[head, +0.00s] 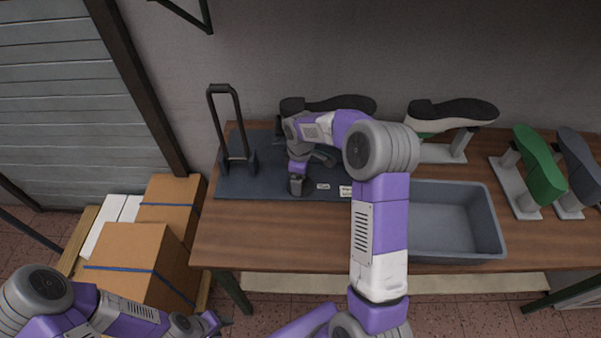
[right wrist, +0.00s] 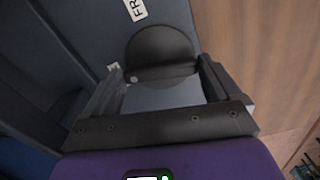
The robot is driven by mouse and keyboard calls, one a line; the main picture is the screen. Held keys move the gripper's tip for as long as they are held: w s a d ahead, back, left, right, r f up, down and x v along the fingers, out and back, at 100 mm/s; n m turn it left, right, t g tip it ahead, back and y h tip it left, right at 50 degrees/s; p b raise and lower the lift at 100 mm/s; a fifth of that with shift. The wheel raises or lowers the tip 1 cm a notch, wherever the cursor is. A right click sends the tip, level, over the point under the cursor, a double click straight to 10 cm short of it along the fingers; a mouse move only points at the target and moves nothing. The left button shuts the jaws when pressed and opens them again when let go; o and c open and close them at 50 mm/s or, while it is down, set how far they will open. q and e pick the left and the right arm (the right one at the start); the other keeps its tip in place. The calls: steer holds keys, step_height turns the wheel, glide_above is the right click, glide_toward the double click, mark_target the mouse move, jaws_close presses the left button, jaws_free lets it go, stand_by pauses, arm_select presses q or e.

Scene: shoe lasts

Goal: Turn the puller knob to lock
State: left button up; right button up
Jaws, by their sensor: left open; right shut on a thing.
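The puller base is a dark blue-grey plate (head: 255,188) on the left of the workbench. The puller knob (right wrist: 160,48) is a dark round disc with a raised grip bar across it. My right gripper (head: 297,187) reaches down to the plate's front part, and its two fingers (right wrist: 160,82) are shut on the knob's bar from both sides. In the head view the gripper hides the knob. My left gripper (head: 224,323) is open and empty, low in front of the bench.
A black upright handle (head: 213,105) stands on the plate's left. A dark shoe last lies behind my right arm. A grey bin (head: 447,250), a green last (head: 538,165) and other lasts are to the right. Cardboard boxes (head: 130,262) stand left of the bench.

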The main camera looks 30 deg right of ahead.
steer(key=shift+r+n+p, duration=0.1)
steer(key=shift+n+p, duration=0.4)
steer(key=shift+n, duration=0.6)
steer(key=shift+w, duration=0.1)
steer(key=o, duration=0.8)
steer(key=shift+c, duration=0.2)
steer(key=shift+a+r+p, duration=0.1)
steer(key=shift+r+p, duration=0.6)
steer(key=shift+r, duration=3.05)
